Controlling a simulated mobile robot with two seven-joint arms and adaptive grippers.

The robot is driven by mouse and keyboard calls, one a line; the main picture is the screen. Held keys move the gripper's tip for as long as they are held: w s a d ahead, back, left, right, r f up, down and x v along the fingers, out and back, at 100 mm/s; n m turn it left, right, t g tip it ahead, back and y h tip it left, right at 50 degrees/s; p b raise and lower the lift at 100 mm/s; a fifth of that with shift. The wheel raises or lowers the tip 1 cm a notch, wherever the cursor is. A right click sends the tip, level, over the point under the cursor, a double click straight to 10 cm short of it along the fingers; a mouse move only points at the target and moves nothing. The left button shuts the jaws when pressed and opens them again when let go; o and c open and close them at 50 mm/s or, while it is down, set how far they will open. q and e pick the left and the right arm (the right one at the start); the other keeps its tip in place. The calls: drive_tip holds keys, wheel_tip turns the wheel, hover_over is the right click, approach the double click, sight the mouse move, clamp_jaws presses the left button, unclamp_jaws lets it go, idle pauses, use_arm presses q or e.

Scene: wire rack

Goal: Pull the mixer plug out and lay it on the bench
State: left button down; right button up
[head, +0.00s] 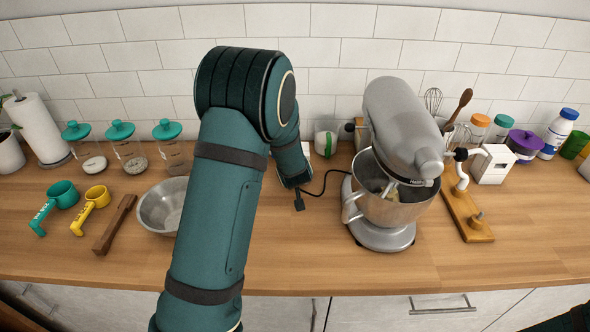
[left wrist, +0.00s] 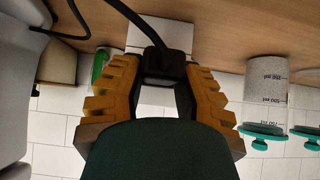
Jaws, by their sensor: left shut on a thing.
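The mixer plug (left wrist: 158,62) is black and sits between the two orange fingers of my left gripper (left wrist: 160,72) in the left wrist view, with its cord running off to the upper left. A white block, apparently the socket (left wrist: 145,30), is behind it in that view. In the head view my left forearm and wrist hide the fingers. The plug (head: 299,202) shows as a small black piece just below the wrist, over the bench and apart from the white socket (head: 305,148) at the wall. Its cord leads to the grey stand mixer (head: 402,115). My right gripper is out of view.
The wooden bench (head: 320,255) is clear in front of the plug, between a metal bowl (head: 160,207) and the mixer. A white and green cup (head: 325,143) stands near the wall. Jars with teal lids (head: 123,145) stand at the left; utensils and bottles are at the right.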

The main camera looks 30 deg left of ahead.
use_arm(q)
drive_tip(key=shift+s+d, duration=0.4)
drive_tip(key=shift+s, duration=0.25)
drive_tip(key=shift+s+d, duration=0.35)
drive_tip(key=shift+s, duration=0.25)
drive_tip(key=shift+s+d, duration=0.4)
drive_tip(key=shift+s, duration=0.25)
drive_tip(key=shift+s+d, duration=0.4)
drive_tip(key=shift+s, duration=0.25)
